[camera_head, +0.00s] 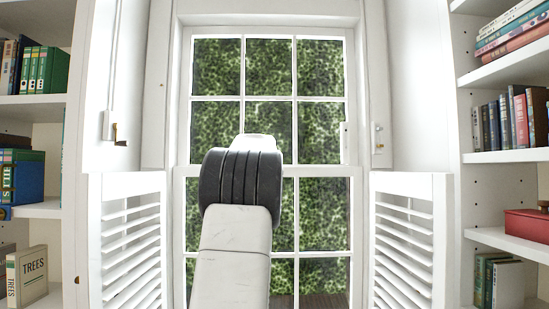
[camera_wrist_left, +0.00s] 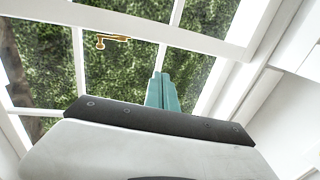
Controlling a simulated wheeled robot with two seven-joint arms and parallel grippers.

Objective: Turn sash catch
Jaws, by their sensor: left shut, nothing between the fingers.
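The brass sash catch (camera_wrist_left: 112,39) shows in the left wrist view, upper left of centre, at the edge of a white sash rail (camera_wrist_left: 140,26). Its curved end hangs in front of the green behind the glass. My left gripper (camera_wrist_left: 164,82) shows its teal fingers pressed together and empty. In that view they point up, below and to the right of the catch, apart from it. In the head view my white and black arm covers the middle of the window (camera_head: 268,98), and neither the catch nor the fingers can be seen there. My right gripper is not in view.
Louvred shutters stand on the left (camera_head: 133,240) and right (camera_head: 410,240) of the window. Bookshelves with books (camera_head: 45,70) line both sides, and a red box (camera_head: 527,225) sits on the right shelf.

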